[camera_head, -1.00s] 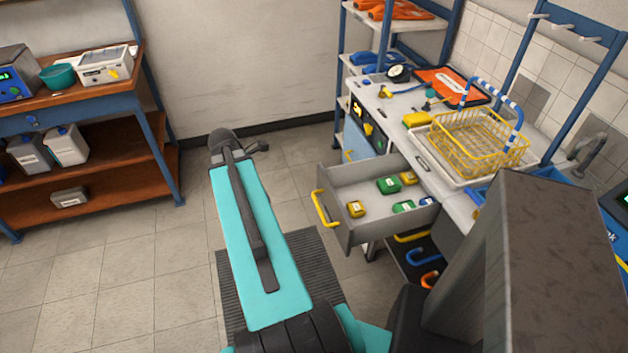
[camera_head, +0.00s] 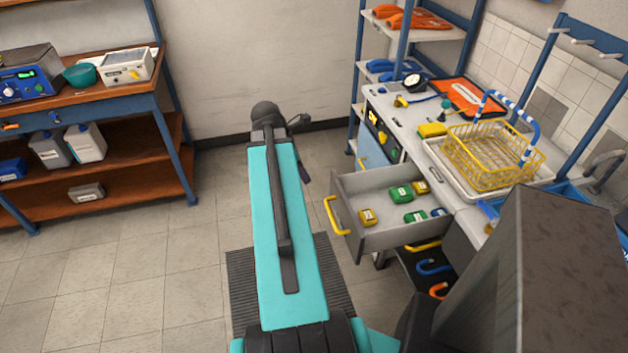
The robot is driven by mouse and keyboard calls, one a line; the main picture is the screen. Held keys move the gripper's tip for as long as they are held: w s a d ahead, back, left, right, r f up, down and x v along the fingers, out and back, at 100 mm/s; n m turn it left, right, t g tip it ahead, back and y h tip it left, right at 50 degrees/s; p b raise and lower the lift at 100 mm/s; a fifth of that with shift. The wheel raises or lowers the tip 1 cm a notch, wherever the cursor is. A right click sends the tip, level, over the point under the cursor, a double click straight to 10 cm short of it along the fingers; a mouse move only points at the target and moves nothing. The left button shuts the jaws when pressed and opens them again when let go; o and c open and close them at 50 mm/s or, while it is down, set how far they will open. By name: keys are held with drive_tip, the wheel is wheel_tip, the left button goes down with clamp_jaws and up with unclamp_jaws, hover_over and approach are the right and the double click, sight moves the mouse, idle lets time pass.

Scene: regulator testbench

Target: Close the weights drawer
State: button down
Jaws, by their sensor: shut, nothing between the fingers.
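The weights drawer (camera_head: 347,217) is pulled out from the front of the workbench at right of centre. Its yellow handle (camera_head: 332,216) is on its left-facing front. Inside lie several small weights, including a yellow one (camera_head: 368,217) near the front and a green one (camera_head: 400,194) farther in. My teal arm link stands to the left of the drawer. What seems to be the tip of my gripper (camera_head: 304,173) shows as a small dark piece just right of that link, left of the handle and apart from it. It is shut and empty; the rest is hidden behind the link.
The workbench holds a yellow wire basket (camera_head: 487,160), a gauge (camera_head: 413,82) and an orange-red board (camera_head: 467,95). Below the drawer are a yellow handle and blue and orange hooks (camera_head: 434,267). A wooden shelf unit (camera_head: 110,182) stands at left. The floor between is clear.

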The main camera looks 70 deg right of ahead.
drive_tip(key=s+d+f+p, duration=0.3)
drive_tip(key=s+d+f, duration=0.1)
drive_tip(key=f, duration=0.5)
drive_tip(key=shift+s+d, duration=0.4)
drive_tip(key=shift+s, duration=0.5)
drive_tip(key=shift+d, duration=0.1)
